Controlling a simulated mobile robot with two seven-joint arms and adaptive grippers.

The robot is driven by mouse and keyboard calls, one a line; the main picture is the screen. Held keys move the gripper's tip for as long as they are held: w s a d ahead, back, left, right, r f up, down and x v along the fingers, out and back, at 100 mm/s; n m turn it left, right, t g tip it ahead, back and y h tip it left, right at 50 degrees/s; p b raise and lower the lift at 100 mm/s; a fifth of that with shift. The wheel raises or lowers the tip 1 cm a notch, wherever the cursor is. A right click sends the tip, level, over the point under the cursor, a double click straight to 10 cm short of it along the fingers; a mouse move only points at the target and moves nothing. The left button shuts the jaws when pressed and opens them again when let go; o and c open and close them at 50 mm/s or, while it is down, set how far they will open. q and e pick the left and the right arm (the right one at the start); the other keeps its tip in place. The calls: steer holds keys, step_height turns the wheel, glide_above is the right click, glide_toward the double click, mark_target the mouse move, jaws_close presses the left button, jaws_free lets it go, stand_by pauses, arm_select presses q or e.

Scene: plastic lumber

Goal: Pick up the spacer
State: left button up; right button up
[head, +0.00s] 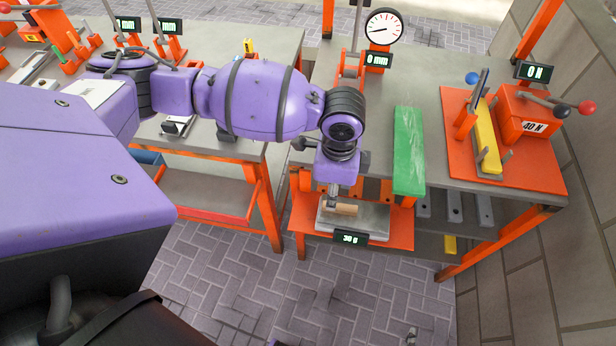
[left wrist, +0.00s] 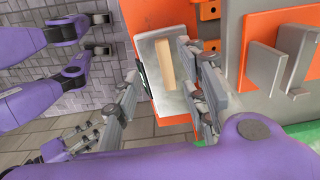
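A small tan block (head: 346,209), which looks like the spacer, lies on the metal plate of an orange scale (head: 375,219) on the lower shelf. The scale display reads 30 g. The block also shows in the left wrist view (left wrist: 165,68), lying lengthwise on the plate between my spread fingers. My left gripper (head: 333,196) points down just above and beside the block's left end. It appears open and empty in the left wrist view (left wrist: 163,88), with one finger on each side. I cannot tell whether a finger touches the block.
A green board (head: 409,150) overhangs the bench edge just right of my left arm. A dial gauge (head: 383,27) stands behind it. An orange force rig (head: 522,112) with a yellow bar (head: 487,140) is at the right. The bench top (head: 440,62) overhangs the shelf.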

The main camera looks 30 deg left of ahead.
mark_target(340, 209)
arm_select(q)
steer(key=shift+a+f, duration=0.1)
steer(key=shift+f, duration=0.05)
steer(key=f, duration=0.4)
steer(key=w+f, duration=0.1)
steer(key=f, duration=0.2)
steer(key=shift+d, duration=0.3)
